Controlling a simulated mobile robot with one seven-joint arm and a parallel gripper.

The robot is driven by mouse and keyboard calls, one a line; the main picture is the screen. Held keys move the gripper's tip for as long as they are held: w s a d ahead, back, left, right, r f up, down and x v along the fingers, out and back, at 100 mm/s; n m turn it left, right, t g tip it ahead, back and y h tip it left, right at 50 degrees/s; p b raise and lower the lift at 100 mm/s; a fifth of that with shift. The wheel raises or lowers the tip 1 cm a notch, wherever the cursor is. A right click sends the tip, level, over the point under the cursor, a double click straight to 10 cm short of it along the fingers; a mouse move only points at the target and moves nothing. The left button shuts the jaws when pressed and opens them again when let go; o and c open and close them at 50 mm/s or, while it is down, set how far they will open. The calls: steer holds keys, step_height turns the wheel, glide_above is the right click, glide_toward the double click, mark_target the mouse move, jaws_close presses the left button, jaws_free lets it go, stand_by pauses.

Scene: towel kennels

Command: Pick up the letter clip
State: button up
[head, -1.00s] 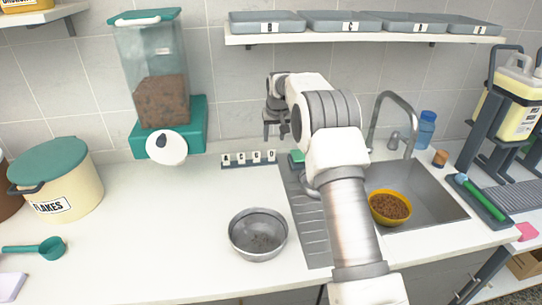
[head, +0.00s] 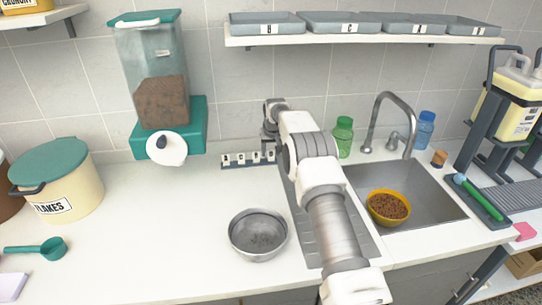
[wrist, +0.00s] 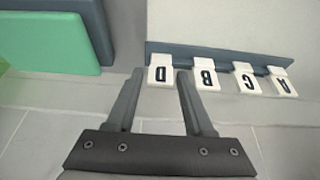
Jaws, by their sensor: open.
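Several white letter clips stand in a row on a dark rail (head: 247,163) at the back of the counter. In the wrist view they appear upside down on the rail (wrist: 215,57): clip D (wrist: 160,73) at the left, then clip B (wrist: 207,78), clip C (wrist: 246,82) and clip A (wrist: 282,84). My gripper (wrist: 160,82) is open, its fingertips on either side of clip D in that view. Whether they touch it I cannot tell. In the head view my gripper (head: 269,146) is at the rail's right end, partly covering it.
A steel bowl (head: 258,236) stands on the counter in front of the rail. A food dispenser (head: 160,90) is at the left. The sink (head: 425,190) with a yellow bowl (head: 388,207) and a green bottle (head: 343,137) are at the right. A shelf (head: 370,39) hangs above.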

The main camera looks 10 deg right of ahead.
jaws_close()
stand_by(0.3)
